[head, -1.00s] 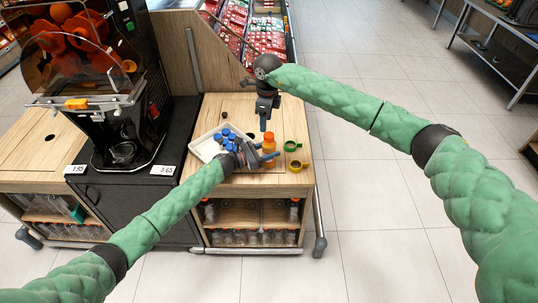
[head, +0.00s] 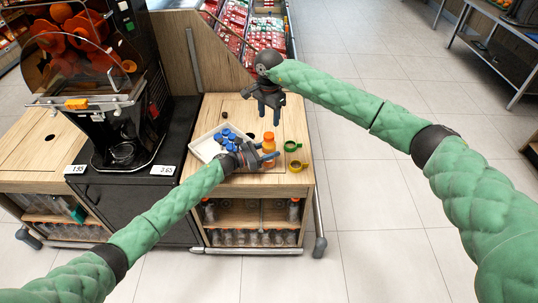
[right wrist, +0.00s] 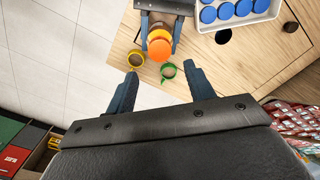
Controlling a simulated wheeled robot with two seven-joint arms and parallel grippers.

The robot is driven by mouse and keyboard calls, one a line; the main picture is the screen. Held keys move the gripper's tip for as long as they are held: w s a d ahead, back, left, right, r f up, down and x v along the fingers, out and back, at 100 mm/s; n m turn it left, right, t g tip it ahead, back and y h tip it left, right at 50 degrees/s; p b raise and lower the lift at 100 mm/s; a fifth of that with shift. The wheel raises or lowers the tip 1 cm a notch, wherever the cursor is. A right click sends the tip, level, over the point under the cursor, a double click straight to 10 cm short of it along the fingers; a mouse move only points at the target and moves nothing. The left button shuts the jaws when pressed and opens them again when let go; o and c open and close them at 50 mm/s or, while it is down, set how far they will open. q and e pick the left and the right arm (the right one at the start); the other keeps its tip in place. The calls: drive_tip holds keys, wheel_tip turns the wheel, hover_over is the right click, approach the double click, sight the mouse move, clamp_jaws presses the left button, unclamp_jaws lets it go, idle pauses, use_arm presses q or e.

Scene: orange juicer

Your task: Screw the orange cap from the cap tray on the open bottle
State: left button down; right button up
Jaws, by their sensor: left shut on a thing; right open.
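The bottle (head: 269,146) stands upright near the right side of the wooden counter, filled with orange. An orange cap (head: 269,135) sits on its top; the right wrist view shows it as a round orange disc (right wrist: 159,49). I cannot tell how tight it is. My left gripper (head: 267,155) is shut around the bottle; its fingers also show in the right wrist view (right wrist: 158,32). My right gripper (head: 270,112) is open and empty, behind and above the bottle, apart from the cap. The white cap tray (head: 207,157) holds several blue caps (head: 226,137).
A small dark round spot (head: 224,113) shows on the counter behind the tray. The black juicer (head: 120,110) stands left. The counter's back part is mostly clear.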

sight(269, 134)
idle(0.3)
drive_tip(key=shift+f, duration=4)
drive_tip(key=c, duration=1)
